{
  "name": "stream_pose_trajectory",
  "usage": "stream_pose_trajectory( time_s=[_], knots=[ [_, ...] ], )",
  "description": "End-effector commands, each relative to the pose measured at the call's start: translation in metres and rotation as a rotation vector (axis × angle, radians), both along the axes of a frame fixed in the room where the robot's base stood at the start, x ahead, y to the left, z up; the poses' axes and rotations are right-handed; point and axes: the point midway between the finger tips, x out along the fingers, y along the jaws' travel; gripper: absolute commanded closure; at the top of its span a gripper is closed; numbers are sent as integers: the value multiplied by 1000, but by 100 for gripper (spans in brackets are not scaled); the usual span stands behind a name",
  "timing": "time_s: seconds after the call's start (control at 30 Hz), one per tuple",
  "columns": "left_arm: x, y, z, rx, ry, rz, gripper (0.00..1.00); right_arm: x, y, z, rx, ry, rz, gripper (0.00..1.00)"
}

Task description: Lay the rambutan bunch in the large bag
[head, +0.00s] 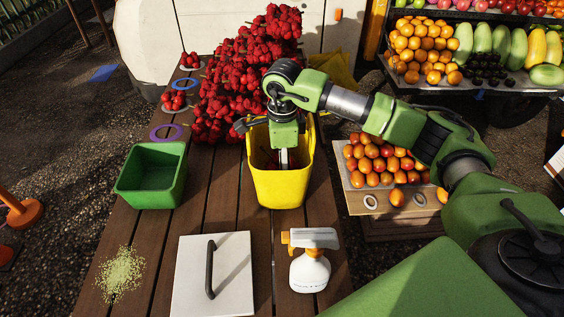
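A large pile of red rambutans (245,70) lies at the back of the wooden table. Two small red bunches sit apart at its left, one (173,99) beside the blue ring and one (190,60) farther back. A tall yellow open-topped bag (282,187) stands upright in front of the pile. My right gripper (284,158) points down into the mouth of the yellow bag. Its fingers are small and partly shaded, so I cannot tell whether they hold anything. Some dark red shows inside the bag near the fingers. My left gripper is not in view.
A green bin (152,178) stands left of the bag. A white board with a black handle (213,275) and a spray bottle (310,268) are in front. Blue and purple rings (166,133) lie at left. Orange fruit (378,160) fills a tray at right.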

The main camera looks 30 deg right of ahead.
Motion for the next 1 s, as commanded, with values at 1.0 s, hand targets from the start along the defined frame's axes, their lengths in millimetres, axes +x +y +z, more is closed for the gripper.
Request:
stream_pose_trajectory(
  time_s=[1.0],
  knots=[
    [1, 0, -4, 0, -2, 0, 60, -1, 0, -5, 0, 2, 0, 5]
  ],
)
